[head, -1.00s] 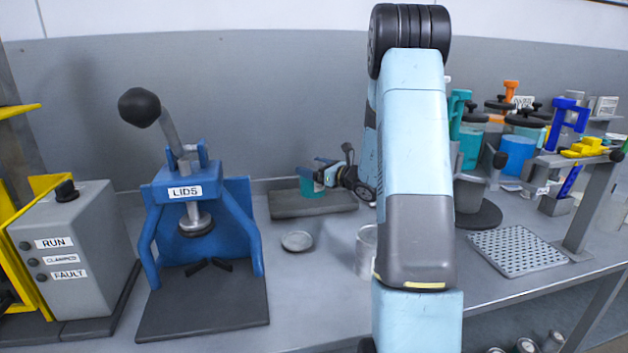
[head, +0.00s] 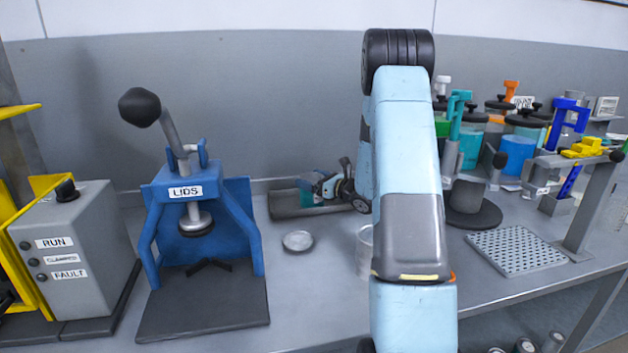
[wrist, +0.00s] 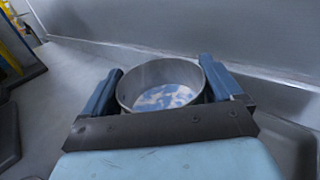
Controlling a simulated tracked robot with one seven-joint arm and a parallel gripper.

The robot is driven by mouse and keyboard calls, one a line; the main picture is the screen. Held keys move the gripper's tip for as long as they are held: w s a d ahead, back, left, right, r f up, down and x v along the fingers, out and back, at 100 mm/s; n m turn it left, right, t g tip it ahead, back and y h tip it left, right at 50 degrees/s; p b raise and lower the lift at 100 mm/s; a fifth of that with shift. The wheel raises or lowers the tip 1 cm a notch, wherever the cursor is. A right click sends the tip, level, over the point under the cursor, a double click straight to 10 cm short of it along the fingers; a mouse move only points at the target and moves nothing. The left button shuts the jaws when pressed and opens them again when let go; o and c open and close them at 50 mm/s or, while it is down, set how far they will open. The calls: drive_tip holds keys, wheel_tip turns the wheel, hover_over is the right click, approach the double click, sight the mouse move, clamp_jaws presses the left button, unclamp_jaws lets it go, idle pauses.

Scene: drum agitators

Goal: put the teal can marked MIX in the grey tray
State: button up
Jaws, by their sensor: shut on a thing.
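A teal can (head: 307,198) is at the grey tray (head: 283,207) near the back wall, partly hidden by my gripper (head: 322,187). My gripper comes in from the right and is shut on the can. In the wrist view, the can (wrist: 165,94) sits between both fingers of my gripper (wrist: 170,85). Its round metal rim is open at the top and its inside is mottled blue and white. The can looks low, within the tray's outline; I cannot tell whether it touches the tray floor. No MIX marking shows on it.
A blue lid press (head: 190,225) stands left of the tray. A round metal lid (head: 298,241) lies on the bench in front of the tray, and a clear container (head: 364,250) stands partly behind my arm. Several jars (head: 517,150) and a perforated plate (head: 516,250) are at the right.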

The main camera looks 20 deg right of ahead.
drive_tip(key=o, duration=1.6)
drive_tip(key=shift+o, duration=0.2)
drive_tip(key=v, duration=1.1)
drive_tip(key=shift+r, duration=0.1)
drive_tip(key=s+a+r+n+g+y, duration=0.1)
drive_tip(key=s+a+r+n+g, duration=0.35)
drive_tip(key=a, duration=0.35)
drive_tip(key=s+a+r+n+g, duration=0.3)
drive_tip(key=s+a+n+g, duration=0.1)
drive_tip(key=s+a+n, duration=0.25)
drive_tip(key=s+a+r+n+g+y, duration=0.1)
drive_tip(key=s+a+r+n+g, duration=0.35)
drive_tip(key=a, duration=0.35)
drive_tip(key=s+d+r+n+t+h, duration=0.1)
drive_tip(key=s+r+n+h, duration=0.1)
drive_tip(key=s+n+h, duration=0.3)
drive_tip(key=s+d+r+n+t+h, duration=0.1)
drive_tip(key=s+r+n+h, duration=0.2)
drive_tip(key=s+n, duration=0.6)
drive_tip(key=shift+s+r+n+t+h, duration=0.35)
drive_tip(key=shift+s+h, duration=1.05)
drive_tip(key=shift+s, duration=0.8)
